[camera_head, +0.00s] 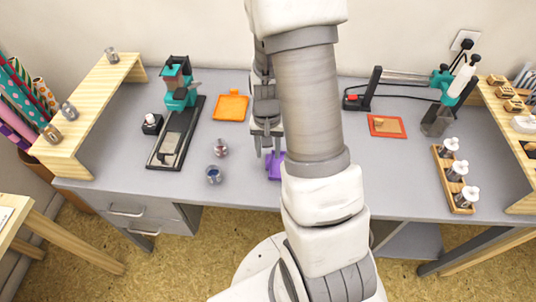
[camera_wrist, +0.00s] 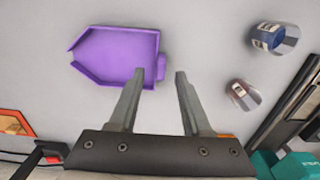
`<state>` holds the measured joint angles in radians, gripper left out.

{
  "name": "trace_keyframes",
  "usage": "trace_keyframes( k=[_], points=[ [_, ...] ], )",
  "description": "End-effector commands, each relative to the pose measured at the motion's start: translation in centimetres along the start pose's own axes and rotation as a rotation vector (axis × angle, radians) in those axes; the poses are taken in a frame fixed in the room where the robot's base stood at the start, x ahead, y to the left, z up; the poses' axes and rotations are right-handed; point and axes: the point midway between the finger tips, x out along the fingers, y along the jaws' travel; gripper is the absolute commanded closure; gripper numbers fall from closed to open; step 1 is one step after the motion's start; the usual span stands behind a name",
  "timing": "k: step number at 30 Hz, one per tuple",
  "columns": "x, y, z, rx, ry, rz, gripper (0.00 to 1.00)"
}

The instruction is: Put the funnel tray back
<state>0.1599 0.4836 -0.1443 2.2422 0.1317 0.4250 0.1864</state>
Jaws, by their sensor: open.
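The funnel tray looks like the purple shallow tray (camera_wrist: 117,55) with a narrowed end and a small tab, lying on the grey desk. In the head view the purple tray (camera_head: 274,165) is partly hidden behind my arm. My gripper (camera_wrist: 158,75) is open and empty. Its fingertips are close to the tabbed end of the tray in the wrist view, with one finger overlapping the tray's edge in the picture. I cannot tell whether it touches. In the head view my gripper (camera_head: 268,153) points down just behind the tray. An orange tray (camera_head: 231,107) lies flat farther back on the desk.
Two small jars, one reddish (camera_head: 221,148) and one blue (camera_head: 214,175), stand left of my gripper. A black-and-teal press (camera_head: 176,130) stands beyond them. A red-framed pad (camera_head: 386,126) and a wooden rack of bottles (camera_head: 453,180) are at right. The desk (camera_head: 400,165) between is clear.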

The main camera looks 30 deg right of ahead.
Motion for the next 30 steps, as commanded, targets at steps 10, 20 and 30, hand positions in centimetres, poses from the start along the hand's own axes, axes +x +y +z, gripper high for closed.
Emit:
trace_keyframes(
  k=[10, 20, 30],
  points=[
    [-7.1, -0.1, -0.1, -0.001, 0.003, -0.001, 0.51],
    [-10.4, -0.6, 0.4, -0.028, 0.023, -0.019, 0.51],
    [-18.4, -2.6, 4.0, -0.195, 0.145, -0.1, 0.51]
  ],
)
